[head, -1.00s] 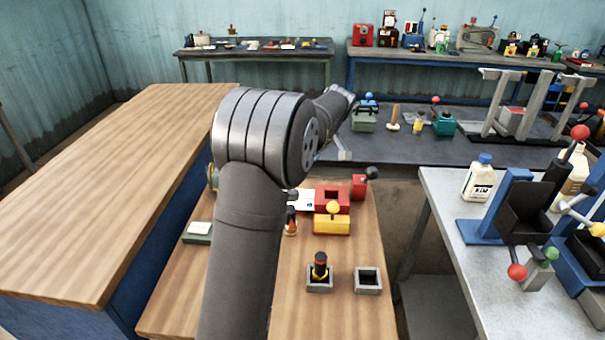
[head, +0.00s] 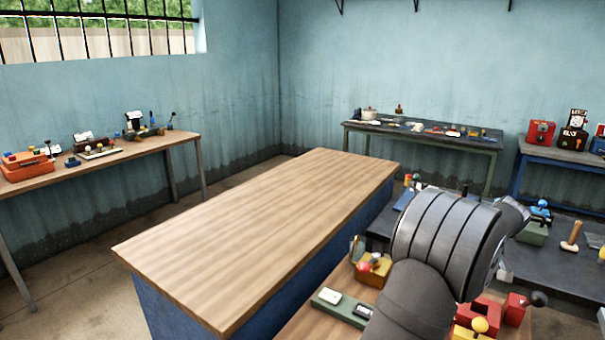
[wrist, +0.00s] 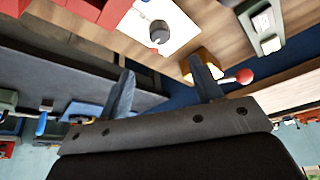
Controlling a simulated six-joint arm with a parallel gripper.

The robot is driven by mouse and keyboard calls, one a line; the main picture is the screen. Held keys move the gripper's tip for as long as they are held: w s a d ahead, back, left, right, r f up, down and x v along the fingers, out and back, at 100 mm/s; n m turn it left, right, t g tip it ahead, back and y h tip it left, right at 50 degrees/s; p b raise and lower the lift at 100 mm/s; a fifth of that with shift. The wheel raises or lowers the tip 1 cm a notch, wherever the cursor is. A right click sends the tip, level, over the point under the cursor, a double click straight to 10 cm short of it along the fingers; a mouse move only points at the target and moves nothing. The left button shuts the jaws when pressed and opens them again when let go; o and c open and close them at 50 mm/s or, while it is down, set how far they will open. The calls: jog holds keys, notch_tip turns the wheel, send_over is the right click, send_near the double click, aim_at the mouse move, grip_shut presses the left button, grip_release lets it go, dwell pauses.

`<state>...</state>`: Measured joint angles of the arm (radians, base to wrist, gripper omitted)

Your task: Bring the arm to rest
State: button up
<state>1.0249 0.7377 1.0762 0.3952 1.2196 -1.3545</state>
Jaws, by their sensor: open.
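My gripper (wrist: 165,90) shows in the wrist view with its two dark fingers set wide apart and nothing between them. It hangs above the wooden table and the dark bench. In the head view my arm's thick grey joint fills the lower right and hides the gripper. Behind the fingers in the wrist view are a white plate with a grey round knob (wrist: 160,32) and a red-tipped lever (wrist: 243,76).
A long bare wooden counter (head: 270,230) stands left of my arm. Red and yellow blocks (head: 480,315) sit close right of it. A green box (head: 342,305) is near its base. Cluttered benches stand along the walls; a hammer (head: 572,236) is at right.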

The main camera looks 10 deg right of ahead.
jog(key=x, duration=1.2)
jog(key=shift+w+f, duration=0.15)
jog(key=shift+f, duration=0.2)
jog(key=v, duration=1.7)
jog(key=x, duration=1.7)
jog(key=shift+a+f, duration=0.1)
jog(key=shift+f, duration=0.1)
jog(key=shift+r+m, duration=0.2)
jog(key=shift+m, duration=0.2)
jog(key=shift+m+h, duration=0.4)
jog(key=shift+m, duration=0.1)
jog(key=m, duration=0.2)
jog(key=m+h, duration=0.1)
jog(key=m, duration=0.1)
jog(key=shift+a+h, duration=0.15)
jog(key=shift+h, duration=0.15)
jog(key=shift+a+m+g+h, duration=0.1)
jog(key=shift+m+g+h, duration=0.35)
jog(key=shift+m, duration=1.25)
jog(key=v, duration=0.7)
